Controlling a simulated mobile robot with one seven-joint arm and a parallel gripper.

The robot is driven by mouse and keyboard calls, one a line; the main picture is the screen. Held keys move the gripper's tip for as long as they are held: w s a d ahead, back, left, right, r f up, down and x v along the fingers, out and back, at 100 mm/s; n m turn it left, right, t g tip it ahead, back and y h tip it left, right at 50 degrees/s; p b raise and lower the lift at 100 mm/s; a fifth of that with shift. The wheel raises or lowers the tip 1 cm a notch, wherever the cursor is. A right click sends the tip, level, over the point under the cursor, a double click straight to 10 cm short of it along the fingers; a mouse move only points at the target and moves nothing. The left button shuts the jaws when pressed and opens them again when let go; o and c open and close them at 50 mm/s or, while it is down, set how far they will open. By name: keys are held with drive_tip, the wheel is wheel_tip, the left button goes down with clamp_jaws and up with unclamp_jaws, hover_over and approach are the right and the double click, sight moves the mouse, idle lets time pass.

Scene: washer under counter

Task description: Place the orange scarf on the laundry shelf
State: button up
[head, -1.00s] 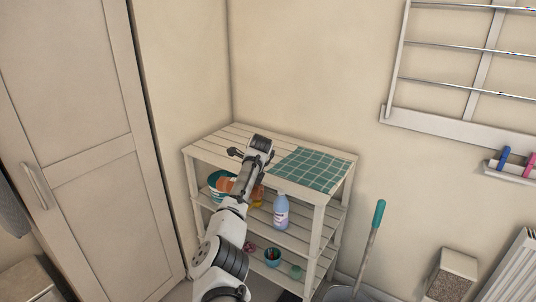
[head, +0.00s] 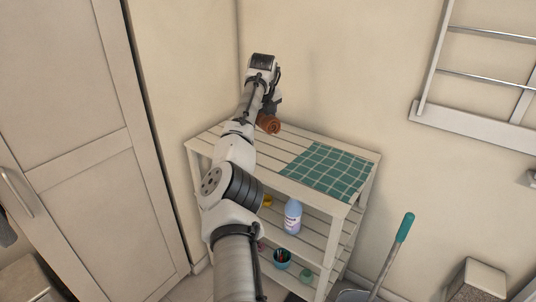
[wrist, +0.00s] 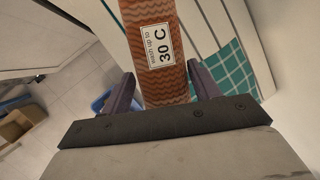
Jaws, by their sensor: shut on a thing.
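The orange scarf (head: 269,123) is a compact roll in the head view. In the wrist view the scarf (wrist: 162,75) lies between the two fingers and shows a white label reading "wash up to 30 C". My gripper (head: 271,106) is shut on the scarf; its fingers also show in the wrist view (wrist: 163,88). The pale slatted laundry shelf (head: 268,155) stands in the corner. The scarf appears over the back part of its top board; I cannot tell whether it touches. My arm hides the left part of the shelf.
A green checked cloth (head: 328,170) covers the right part of the top. A bottle (head: 292,216) and a small pot (head: 281,259) stand on lower boards. Bare slats lie left of the cloth. A tall cabinet (head: 90,150) is left, and a teal-handled tool (head: 404,228) right.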

wheel_tip(320, 180, down, 16)
drive_tip(key=p, duration=0.3)
drive_tip(key=shift+p, duration=0.3)
drive_tip(key=o, duration=1)
drive_tip(key=b+v, duration=0.4)
drive_tip(key=v, duration=0.8)
drive_tip(key=shift+r, duration=0.2)
